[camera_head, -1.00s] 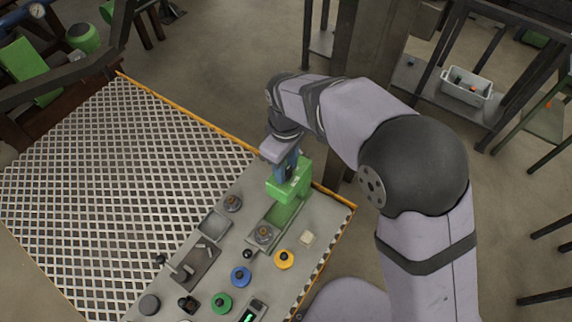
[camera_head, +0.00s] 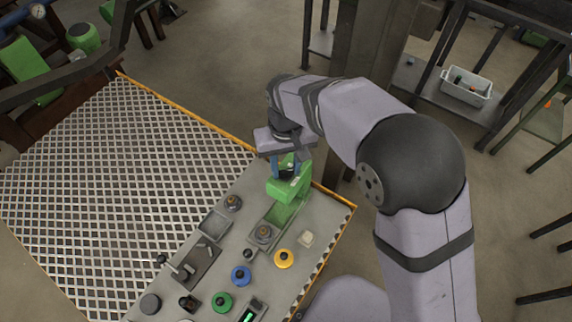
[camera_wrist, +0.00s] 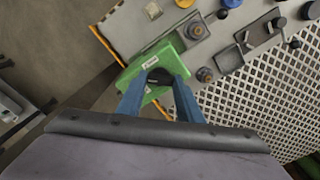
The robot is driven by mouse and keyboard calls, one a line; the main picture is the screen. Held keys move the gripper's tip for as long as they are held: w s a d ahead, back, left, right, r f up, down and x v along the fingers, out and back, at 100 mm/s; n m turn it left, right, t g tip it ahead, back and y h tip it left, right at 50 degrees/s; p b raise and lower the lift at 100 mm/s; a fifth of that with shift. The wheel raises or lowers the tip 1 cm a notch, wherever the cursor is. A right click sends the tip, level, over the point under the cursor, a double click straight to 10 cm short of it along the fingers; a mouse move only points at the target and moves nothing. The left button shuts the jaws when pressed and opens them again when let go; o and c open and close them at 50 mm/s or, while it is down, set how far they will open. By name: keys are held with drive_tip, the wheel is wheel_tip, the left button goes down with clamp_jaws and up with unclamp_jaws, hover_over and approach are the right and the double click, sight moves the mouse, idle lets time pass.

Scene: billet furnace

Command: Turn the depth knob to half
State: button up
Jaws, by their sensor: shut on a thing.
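The depth knob appears to be the dark round knob (camera_wrist: 160,77) on top of the green press-like unit (camera_wrist: 140,66) in the wrist view. The green unit (camera_head: 291,184) also stands on the grey panel in the head view, below my wrist. My gripper (camera_wrist: 158,84) points down at the unit, with its blue fingers on either side of the dark knob. The fingers are shut on the knob. In the head view the knob (camera_head: 287,174) shows only in part between the fingers. Its pointer and scale marks are too small to read.
The grey panel (camera_head: 310,220) carries a yellow button (camera_head: 284,258), a blue button (camera_head: 241,276), a green button (camera_head: 221,303) and several dark knobs. A metal grating (camera_head: 110,170) lies to the left. A white bin (camera_head: 466,88) sits on a shelf at the back right.

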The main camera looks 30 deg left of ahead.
sight(286, 171)
drive_tip(key=m, duration=0.4)
drive_tip(key=shift+r+m, duration=0.1)
drive_tip(key=shift+m, duration=0.2)
drive_tip(key=shift+w+a+m, duration=0.1)
drive_tip(key=shift+m, duration=2.2)
drive_tip(key=o, duration=1.1)
drive_tip(key=shift+r+b, duration=1.05)
drive_tip(key=shift+r, duration=2.6)
